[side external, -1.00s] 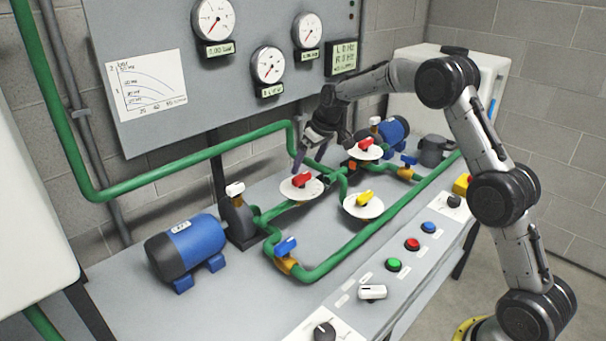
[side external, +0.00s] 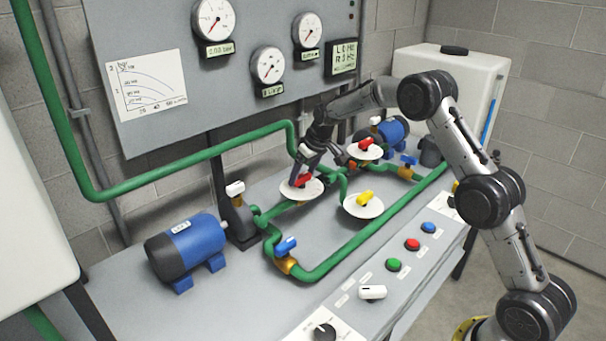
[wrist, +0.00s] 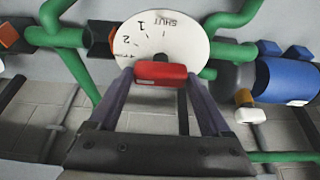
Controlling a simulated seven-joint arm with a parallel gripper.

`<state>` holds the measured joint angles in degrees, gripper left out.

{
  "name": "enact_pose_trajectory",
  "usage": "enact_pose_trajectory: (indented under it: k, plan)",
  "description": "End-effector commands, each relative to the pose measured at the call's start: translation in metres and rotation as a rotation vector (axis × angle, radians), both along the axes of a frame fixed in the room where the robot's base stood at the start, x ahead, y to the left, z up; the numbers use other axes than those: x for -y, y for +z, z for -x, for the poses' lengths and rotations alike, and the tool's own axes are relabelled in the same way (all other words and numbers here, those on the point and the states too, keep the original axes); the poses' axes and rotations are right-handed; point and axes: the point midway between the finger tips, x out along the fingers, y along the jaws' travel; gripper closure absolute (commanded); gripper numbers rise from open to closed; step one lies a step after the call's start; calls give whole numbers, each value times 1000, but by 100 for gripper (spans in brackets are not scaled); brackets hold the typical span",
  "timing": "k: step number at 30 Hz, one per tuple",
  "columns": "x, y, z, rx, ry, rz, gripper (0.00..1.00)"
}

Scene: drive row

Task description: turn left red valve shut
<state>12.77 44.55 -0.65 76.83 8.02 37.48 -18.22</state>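The left red valve (side external: 303,181) has a red bar handle on a white round dial plate (side external: 314,190), set on the green pipe. In the wrist view the red handle (wrist: 160,73) lies across the picture, and its white dial (wrist: 160,35) shows "SHUT", "1" and "2". My gripper (side external: 298,176) points down at this valve. In the wrist view my gripper (wrist: 160,82) has its two fingers apart, one near each end of the handle. I cannot tell whether they touch it.
A second red valve (side external: 367,144) stands behind to the right, and a yellow valve (side external: 365,198) in front to the right. Blue-handled valves (side external: 286,245) and blue motors (side external: 186,248) sit along the green pipes. Gauges (side external: 269,66) hang on the panel behind.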

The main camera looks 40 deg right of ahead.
Motion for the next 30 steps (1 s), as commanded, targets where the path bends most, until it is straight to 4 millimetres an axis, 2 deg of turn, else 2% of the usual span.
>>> enact_pose_trajectory:
  k: [1,4,5,17,30]
  plan:
    - [-1,0,0,0,0,-1,52]
    - [-1,0,0,-1,0,-1,70]
    - [-1,0,0,-1,0,-1,73]
    - [-2,1,0,-2,-87,0,73]
    - [-4,0,-1,-2,-454,2,73]
